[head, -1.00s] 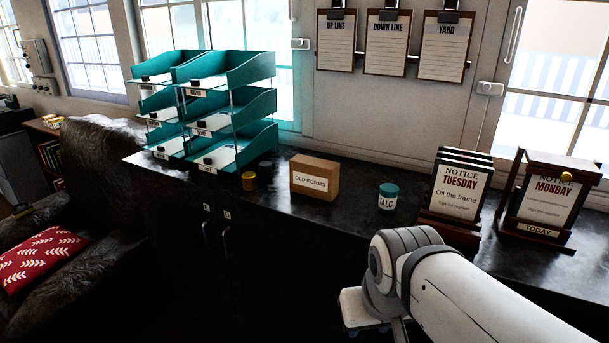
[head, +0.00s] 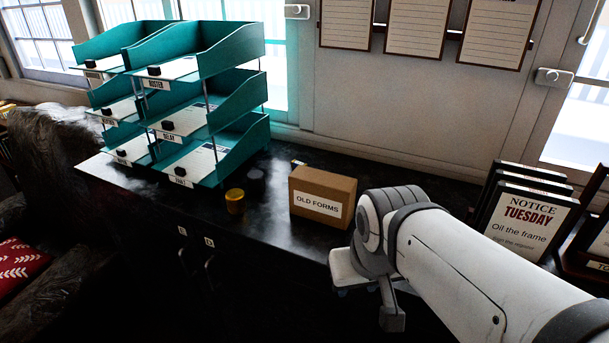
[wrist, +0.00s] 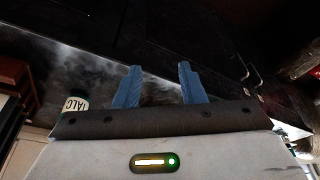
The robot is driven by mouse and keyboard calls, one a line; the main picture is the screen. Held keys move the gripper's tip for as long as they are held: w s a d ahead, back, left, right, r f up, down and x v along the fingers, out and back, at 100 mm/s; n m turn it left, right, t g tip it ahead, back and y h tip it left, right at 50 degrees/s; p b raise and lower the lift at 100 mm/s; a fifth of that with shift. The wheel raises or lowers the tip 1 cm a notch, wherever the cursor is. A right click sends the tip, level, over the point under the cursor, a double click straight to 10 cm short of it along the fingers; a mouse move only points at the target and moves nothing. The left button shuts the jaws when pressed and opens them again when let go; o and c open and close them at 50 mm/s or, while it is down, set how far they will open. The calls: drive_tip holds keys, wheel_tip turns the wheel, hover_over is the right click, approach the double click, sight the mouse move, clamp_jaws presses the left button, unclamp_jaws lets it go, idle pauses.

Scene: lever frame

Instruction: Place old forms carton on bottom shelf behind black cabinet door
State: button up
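The old forms carton (head: 322,199) is a brown box with a white "OLD FORMS" label. It stands upright on the black cabinet's top (head: 268,240), right of the teal trays. The black cabinet front (head: 150,240) below is dark, with two handles near small tags; its doors look shut, and the shelves inside are hidden. My gripper shows in the wrist view with two blue fingers (wrist: 158,85) spread apart and nothing between them. In the head view my arm reaches in front of and right of the carton, with the gripper apart from it and mostly hidden behind the arm.
A talc jar (wrist: 75,104) shows in the wrist view. Notice boards (head: 528,215) stand at the right. A dark armchair (head: 60,170) is at the left.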

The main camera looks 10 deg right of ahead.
sight(330, 179)
drive_tip(key=shift+s, duration=0.15)
